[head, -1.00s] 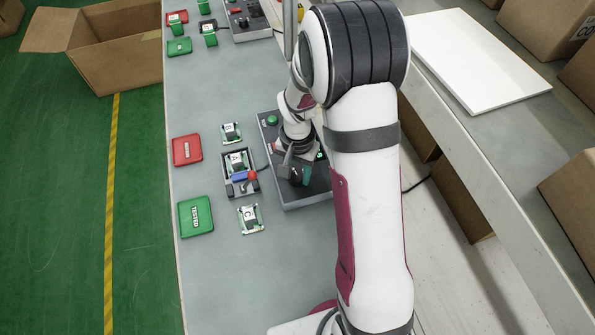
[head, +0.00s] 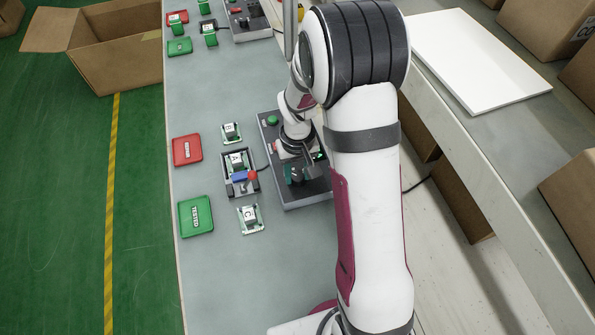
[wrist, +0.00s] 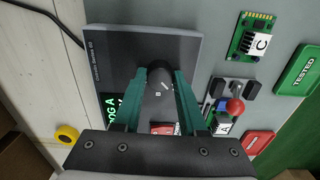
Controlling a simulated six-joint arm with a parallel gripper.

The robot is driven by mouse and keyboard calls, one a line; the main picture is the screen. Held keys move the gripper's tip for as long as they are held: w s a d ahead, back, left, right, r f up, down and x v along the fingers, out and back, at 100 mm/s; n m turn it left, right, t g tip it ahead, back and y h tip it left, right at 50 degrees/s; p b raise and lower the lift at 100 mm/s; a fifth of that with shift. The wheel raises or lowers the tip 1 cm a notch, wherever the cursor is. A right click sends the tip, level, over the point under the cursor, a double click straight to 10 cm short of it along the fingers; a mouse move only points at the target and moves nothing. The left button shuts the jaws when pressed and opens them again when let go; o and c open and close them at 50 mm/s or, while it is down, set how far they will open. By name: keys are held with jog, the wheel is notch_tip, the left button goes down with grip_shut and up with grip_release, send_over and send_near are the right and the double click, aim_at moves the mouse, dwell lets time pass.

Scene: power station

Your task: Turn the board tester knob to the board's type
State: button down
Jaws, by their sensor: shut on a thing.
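The board tester (head: 318,195) is a dark grey box on the bench, partly hidden by my arm. Its dark knob (wrist: 160,80) stands between the two teal fingers of my gripper (wrist: 161,74) in the wrist view; the gripper is shut on it. A small white mark shows on the knob, with a letter B on the panel beside it. Green display text (wrist: 108,108) reads "OG A", its start cut off. A board (head: 236,160) sits in the fixture (head: 229,188) with a red ball-ended lever; its label reads A in the wrist view (wrist: 225,124).
Loose boards lie on either side of the fixture, one marked C (head: 249,216) and another (head: 231,132). A green TESTED tray (head: 195,215) and a red tray (head: 187,150) are at left. A yellow-ringed button (wrist: 67,134) is near the gripper base.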

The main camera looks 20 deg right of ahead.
aim_at(298, 176)
dwell(0.4)
jog(key=shift+c, duration=2.3)
grip_release()
jog(key=shift+r, duration=0.15)
notch_tip(298, 176, up, 16)
jog(key=shift+f, duration=0.25)
